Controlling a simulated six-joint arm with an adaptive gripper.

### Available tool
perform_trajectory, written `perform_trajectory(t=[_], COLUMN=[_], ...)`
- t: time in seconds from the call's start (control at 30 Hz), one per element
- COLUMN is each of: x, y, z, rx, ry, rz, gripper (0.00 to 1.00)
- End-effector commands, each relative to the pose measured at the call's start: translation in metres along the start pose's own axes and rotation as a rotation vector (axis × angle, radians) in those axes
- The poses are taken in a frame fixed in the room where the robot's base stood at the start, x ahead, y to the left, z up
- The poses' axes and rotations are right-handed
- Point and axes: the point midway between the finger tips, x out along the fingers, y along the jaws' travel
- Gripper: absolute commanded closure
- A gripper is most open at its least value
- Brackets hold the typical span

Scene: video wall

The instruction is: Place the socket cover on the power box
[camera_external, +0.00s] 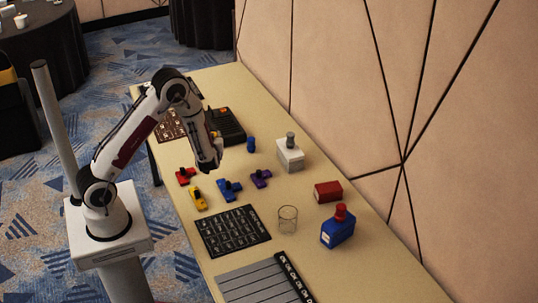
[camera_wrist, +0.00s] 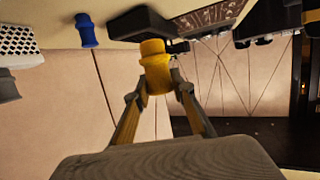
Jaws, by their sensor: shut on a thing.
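My gripper (camera_wrist: 158,90) is shut on a yellow, stepped cylindrical socket cover (camera_wrist: 155,62), which sits between the fingertips in the wrist view. In the external view my gripper (camera_external: 212,158) is above the table, and only a bit of yellow shows beside it. A similar blue cover (camera_external: 251,144) stands on the table; it also shows in the wrist view (camera_wrist: 86,30). A white box (camera_external: 289,158) bears a grey cylindrical piece (camera_external: 290,139). A blue box (camera_external: 337,234) bears a red piece (camera_external: 340,212). A red box (camera_external: 328,191) has no piece on top. Which box is the power box, I cannot tell.
A black device (camera_external: 230,128) lies beyond my gripper. Red (camera_external: 185,176), yellow (camera_external: 198,199), blue (camera_external: 229,188) and purple (camera_external: 261,179) small parts lie nearer, with a glass (camera_external: 287,220) and black panel (camera_external: 233,230). A panelled wall (camera_external: 330,80) borders the table's right side.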

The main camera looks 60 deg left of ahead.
Motion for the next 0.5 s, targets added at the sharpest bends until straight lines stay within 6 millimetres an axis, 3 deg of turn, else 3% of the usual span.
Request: perform_trajectory(t=[0.5], x=[0.097], y=[-0.024], z=[-0.049], rx=[0.007], ry=[0.002], rz=[0.032], gripper=[0.87])
